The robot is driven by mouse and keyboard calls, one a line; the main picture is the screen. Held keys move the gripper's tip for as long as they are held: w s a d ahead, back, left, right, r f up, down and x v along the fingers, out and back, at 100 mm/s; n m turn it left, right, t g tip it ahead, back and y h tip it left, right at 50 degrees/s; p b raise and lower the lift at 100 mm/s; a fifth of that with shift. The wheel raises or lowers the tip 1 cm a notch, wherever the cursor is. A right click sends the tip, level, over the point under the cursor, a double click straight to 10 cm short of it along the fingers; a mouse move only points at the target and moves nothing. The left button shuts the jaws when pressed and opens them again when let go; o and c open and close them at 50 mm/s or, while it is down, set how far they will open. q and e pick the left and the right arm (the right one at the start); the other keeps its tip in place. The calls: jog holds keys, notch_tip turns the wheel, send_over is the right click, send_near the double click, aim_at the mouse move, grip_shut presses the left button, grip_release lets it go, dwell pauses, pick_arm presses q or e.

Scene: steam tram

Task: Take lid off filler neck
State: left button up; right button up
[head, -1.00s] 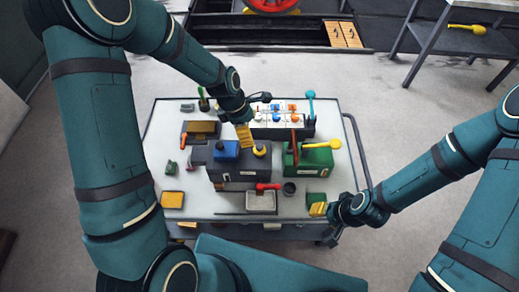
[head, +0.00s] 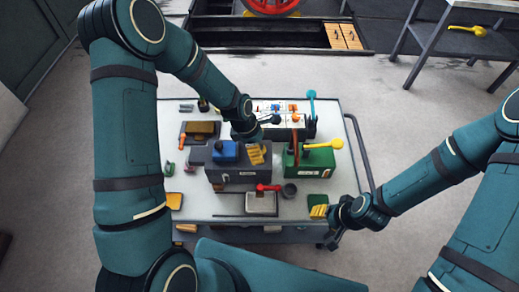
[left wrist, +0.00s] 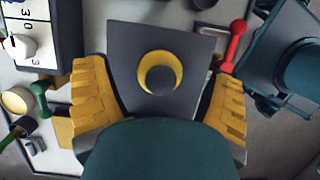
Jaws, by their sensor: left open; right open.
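A dark grey box (head: 233,175) stands in the middle of the cart, with a blue block (head: 225,151) on its top. In the left wrist view, a round yellow ring with a dark round centre (left wrist: 160,73), seemingly the lid on the filler neck, sits on the box's dark top (left wrist: 125,42). My left gripper (head: 257,155) is over this spot and hides it in the head view. Its yellow fingers are open, one on each side of the lid, apart from it in the picture. My right gripper (head: 319,211) is open and empty at the cart's front right.
A green box (head: 313,162) with a yellow lever (head: 323,145) stands close on the right. A red-handled tool (head: 267,187) and a dark cup (head: 290,191) are in front. A white switch panel (head: 280,108) is behind.

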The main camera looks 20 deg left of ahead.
pick_arm(q)
jog(key=c, duration=1.2)
jog(key=shift+o, duration=0.2)
jog(key=shift+r, duration=0.1)
